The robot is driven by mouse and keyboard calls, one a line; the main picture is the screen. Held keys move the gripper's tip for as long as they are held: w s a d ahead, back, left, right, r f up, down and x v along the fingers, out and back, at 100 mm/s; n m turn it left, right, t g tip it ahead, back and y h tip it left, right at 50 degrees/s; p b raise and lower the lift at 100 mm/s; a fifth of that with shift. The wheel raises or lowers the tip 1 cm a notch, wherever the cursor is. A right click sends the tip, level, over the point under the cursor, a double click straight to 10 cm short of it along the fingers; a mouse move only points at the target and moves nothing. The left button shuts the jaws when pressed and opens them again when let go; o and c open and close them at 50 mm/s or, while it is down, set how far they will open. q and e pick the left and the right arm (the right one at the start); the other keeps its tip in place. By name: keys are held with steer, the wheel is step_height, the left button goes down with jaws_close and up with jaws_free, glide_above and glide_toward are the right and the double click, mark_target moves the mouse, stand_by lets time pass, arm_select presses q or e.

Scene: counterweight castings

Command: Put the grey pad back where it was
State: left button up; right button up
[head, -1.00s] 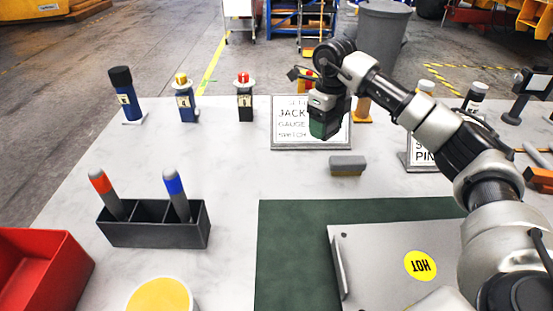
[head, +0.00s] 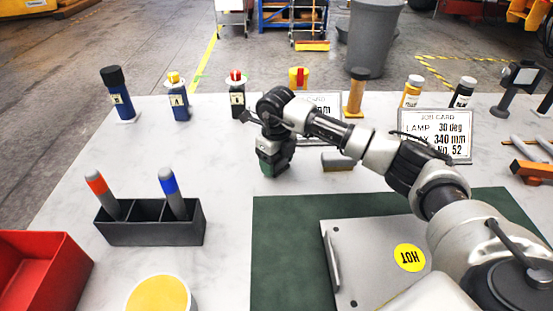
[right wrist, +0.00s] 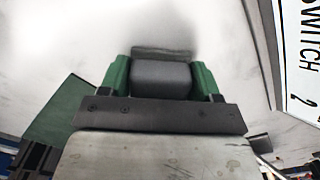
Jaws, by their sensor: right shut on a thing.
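My right gripper (head: 271,171) is low over the white table, left of a grey block with a tan underside (head: 338,162). In the right wrist view its green fingers (right wrist: 161,82) are shut on a dark grey pad (right wrist: 161,78). A paler grey strip shows just beyond the pad; I cannot tell whether it is part of the pad or its shadow. In the head view the fingers hide the pad. I cannot tell whether the pad touches the table. My left gripper is not in view.
Job cards (head: 436,134) and several upright bottles stand behind. A dark pen holder (head: 150,230) and red bin (head: 40,270) are at left. A plate marked HOT (head: 370,270) lies on a green mat (head: 285,220). White table left of the gripper is clear.

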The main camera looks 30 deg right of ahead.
steer(key=o, duration=1)
steer(key=shift+f, duration=0.1)
steer(key=shift+c, duration=0.2)
step_height(320, 180, up, 12)
steer(key=shift+r, duration=0.2)
steer(key=shift+f, duration=0.1)
